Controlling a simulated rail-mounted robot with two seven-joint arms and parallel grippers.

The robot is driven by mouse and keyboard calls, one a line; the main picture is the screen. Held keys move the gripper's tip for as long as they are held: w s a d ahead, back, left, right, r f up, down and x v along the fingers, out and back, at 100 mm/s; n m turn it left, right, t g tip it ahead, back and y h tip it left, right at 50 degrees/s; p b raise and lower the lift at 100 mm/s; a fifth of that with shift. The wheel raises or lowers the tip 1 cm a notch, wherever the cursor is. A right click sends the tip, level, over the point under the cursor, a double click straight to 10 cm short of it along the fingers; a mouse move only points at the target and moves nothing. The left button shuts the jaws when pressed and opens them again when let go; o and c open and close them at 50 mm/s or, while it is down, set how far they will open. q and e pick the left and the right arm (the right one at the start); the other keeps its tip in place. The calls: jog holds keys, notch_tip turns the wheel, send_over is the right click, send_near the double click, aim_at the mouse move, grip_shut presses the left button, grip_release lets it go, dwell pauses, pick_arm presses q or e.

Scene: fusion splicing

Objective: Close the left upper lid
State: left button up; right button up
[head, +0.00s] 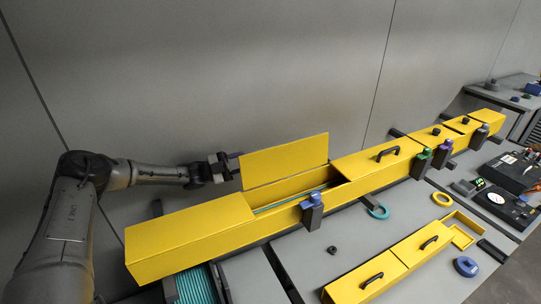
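The left upper lid (285,160) is a flat yellow panel. It stands raised along the back edge of the long yellow trough (190,240), above an open section. Teal and dark cables (290,201) show inside that opening. My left gripper (232,165) is behind the trough, just beside the left edge of the raised lid. Its fingers are small and dark, and I cannot tell whether they touch the lid or how far apart they are. My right gripper is out of view.
A closed yellow lid with a black handle (388,153) adjoins the opening on the right. A grey clamp with a blue top (312,211) stands at the trough's front. A second yellow box (372,282) lies at the front.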

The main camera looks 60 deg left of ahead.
aim_at(271, 152)
pick_arm(q)
jog(key=b+x, duration=0.1)
jog(key=x, duration=0.9)
jog(key=shift+w+d+r, duration=0.1)
jog(key=shift+w+r, duration=0.05)
jog(key=shift+w, duration=0.15)
dwell(0.4)
jog(key=shift+d, duration=0.1)
jog(key=c, duration=0.6)
grip_shut()
